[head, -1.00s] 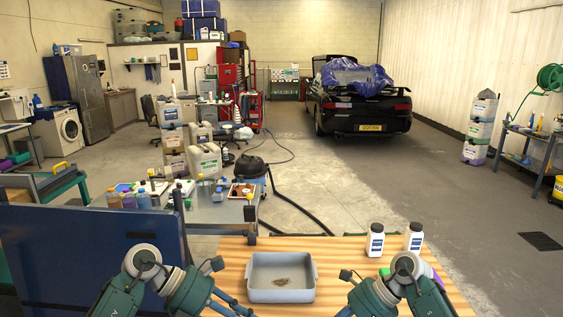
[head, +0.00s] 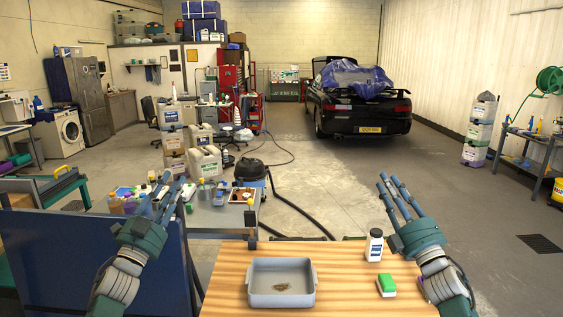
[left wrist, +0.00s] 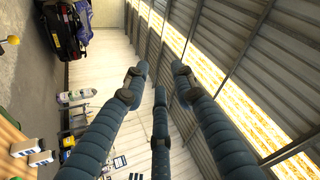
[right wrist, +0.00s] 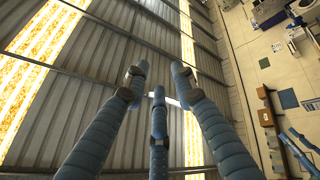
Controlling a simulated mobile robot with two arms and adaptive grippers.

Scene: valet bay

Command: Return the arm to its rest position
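My left gripper (head: 168,192) is raised at the left in the head view, over the blue panel and the grey workbench behind. My right gripper (head: 392,190) is raised at the right, above the wooden table (head: 228,275). Both have their fingers pointing up and spread. In the left wrist view the left fingers (left wrist: 158,78) are apart with nothing between them. In the right wrist view the right fingers (right wrist: 158,80) are also apart and empty.
On the table are a grey tray (head: 258,297) with a brown patch inside, a white bottle (head: 375,247) and a green-and-white block (head: 386,286). A blue panel (head: 90,255) stands at left. A cluttered workbench (head: 222,216) stands behind.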

